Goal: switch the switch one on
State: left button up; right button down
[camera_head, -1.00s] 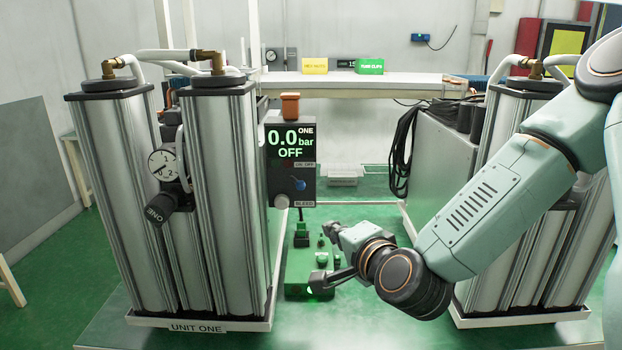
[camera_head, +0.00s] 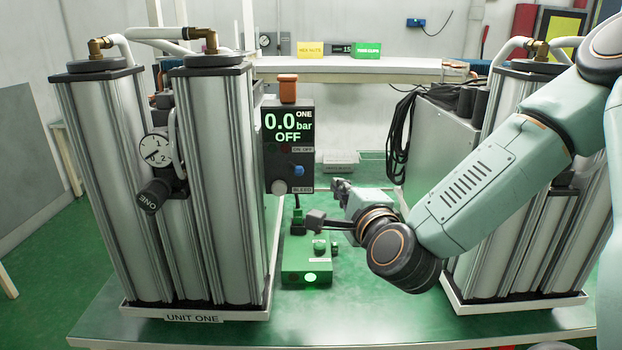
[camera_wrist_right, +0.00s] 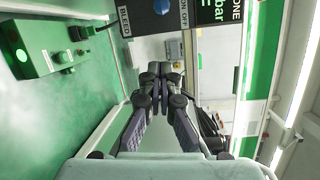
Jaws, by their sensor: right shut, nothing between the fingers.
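Switch one is the blue knob (camera_head: 298,170) under the ON OFF label on the dark control box (camera_head: 290,120) marked ONE. The display reads 0.0 bar and OFF. The knob also shows at the top edge of the right wrist view (camera_wrist_right: 162,6). My right gripper (camera_head: 338,185) is shut and empty, to the right of the box and slightly lower than the knob, apart from it. In the right wrist view its closed fingers (camera_wrist_right: 160,70) point toward the far side. My left gripper is not in view.
Unit one's metal columns (camera_head: 225,180), with a gauge (camera_head: 155,150), stand left of the box. A green box (camera_head: 306,272) with a lit button stands below. More columns (camera_head: 525,230) stand at right behind my arm.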

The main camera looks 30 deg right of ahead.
aim_at(294, 167)
jog(key=w, duration=0.7)
jog(key=shift+w+a+r, duration=0.1)
jog(key=shift+a+r, duration=0.05)
jog(key=shift+a, duration=0.15)
jog(key=shift+w+a, duration=0.1)
jog(key=shift+a, duration=0.3)
jog(key=shift+w, duration=0.15)
jog(key=shift+s, duration=0.25)
jog(key=shift+w, duration=0.25)
